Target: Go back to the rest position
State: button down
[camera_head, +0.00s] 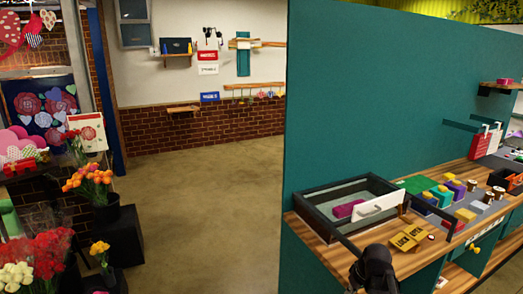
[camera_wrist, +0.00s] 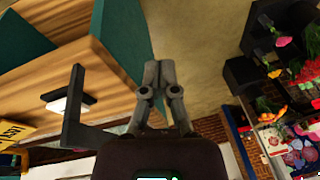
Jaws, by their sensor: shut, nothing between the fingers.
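My gripper (camera_wrist: 151,72) shows in the wrist view with its two grey fingers together, shut and empty. It is clear of any object, with the floor behind its fingertips. In the head view a dark part of my arm shows at the bottom, in front of the wooden counter (camera_head: 340,262). The gripper's fingers cannot be made out there.
On the counter stand a dark-framed tray (camera_head: 306,203) with a magenta block (camera_head: 347,209), yellow signs (camera_head: 405,238) and several coloured blocks. A teal wall (camera_head: 370,90) rises behind it. Flower buckets (camera_head: 107,209) stand at the left. Open floor (camera_head: 200,200) lies between.

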jog(key=s+a+m+g+h, duration=0.2)
jog(key=s+a, duration=0.4)
jog(key=a, duration=0.4)
jog(key=shift+s+a+f, duration=0.3)
jog(key=shift+a+f, duration=0.05)
dwell(0.7)
